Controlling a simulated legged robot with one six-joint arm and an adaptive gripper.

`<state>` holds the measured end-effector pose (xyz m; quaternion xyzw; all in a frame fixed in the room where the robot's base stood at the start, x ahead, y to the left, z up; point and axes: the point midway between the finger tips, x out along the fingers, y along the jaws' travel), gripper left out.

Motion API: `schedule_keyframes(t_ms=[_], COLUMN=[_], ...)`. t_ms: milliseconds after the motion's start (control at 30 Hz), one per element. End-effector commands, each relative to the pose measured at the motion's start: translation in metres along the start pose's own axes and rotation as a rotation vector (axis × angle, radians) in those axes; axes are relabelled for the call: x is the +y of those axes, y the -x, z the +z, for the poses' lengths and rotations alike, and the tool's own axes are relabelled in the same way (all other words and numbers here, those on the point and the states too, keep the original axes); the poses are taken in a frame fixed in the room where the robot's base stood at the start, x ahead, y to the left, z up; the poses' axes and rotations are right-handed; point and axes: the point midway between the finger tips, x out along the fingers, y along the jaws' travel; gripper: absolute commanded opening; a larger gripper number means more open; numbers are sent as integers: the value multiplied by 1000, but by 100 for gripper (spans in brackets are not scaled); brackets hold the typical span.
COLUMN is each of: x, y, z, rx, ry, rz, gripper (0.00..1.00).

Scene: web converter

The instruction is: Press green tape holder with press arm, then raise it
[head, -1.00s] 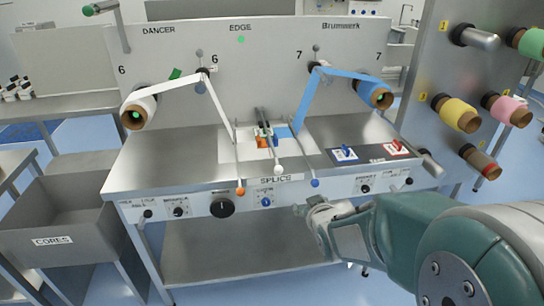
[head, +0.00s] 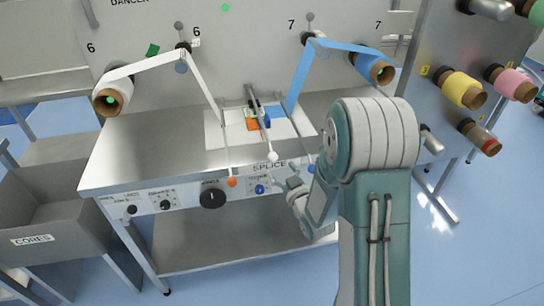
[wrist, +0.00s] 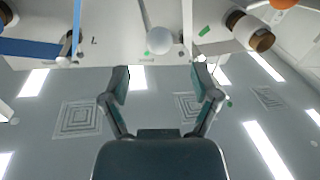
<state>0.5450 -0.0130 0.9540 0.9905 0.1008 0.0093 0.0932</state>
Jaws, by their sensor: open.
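The press arm is a thin lever (head: 257,106) ending in a white ball knob (head: 272,156), tilted over the front of the splice area. In the wrist view the white knob (wrist: 159,40) lies between and beyond my fingertips. My gripper (head: 288,176) is just below and right of the knob at the table's front edge, apart from it. The wrist view shows my gripper (wrist: 160,72) open and empty. Small orange (head: 252,124) and blue (head: 267,115) parts sit under the lever on the white pad (head: 222,130). A green tape holder is too small to tell there.
White (head: 203,83) and blue (head: 300,77) web strips come down to the table on either side. An orange ball knob (head: 232,182) hangs left of my gripper. The front panel has dials (head: 212,196). The left tabletop (head: 140,145) is clear.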

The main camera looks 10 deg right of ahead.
Motion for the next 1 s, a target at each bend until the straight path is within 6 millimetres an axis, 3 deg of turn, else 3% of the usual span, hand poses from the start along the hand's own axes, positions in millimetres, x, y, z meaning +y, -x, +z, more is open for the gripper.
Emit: schedule_keyframes(t_ms=[200,333,733,900,1000], x=[-1,0,0,0,0], y=[-40,-56,-66,-66,-66], z=[0,0,0,0,0], rx=[1,1,-1,-1,0], ry=[-1,0,-1,-1,0], rz=[-1,-1,0,0,0], gripper=[78,78,78,2,0])
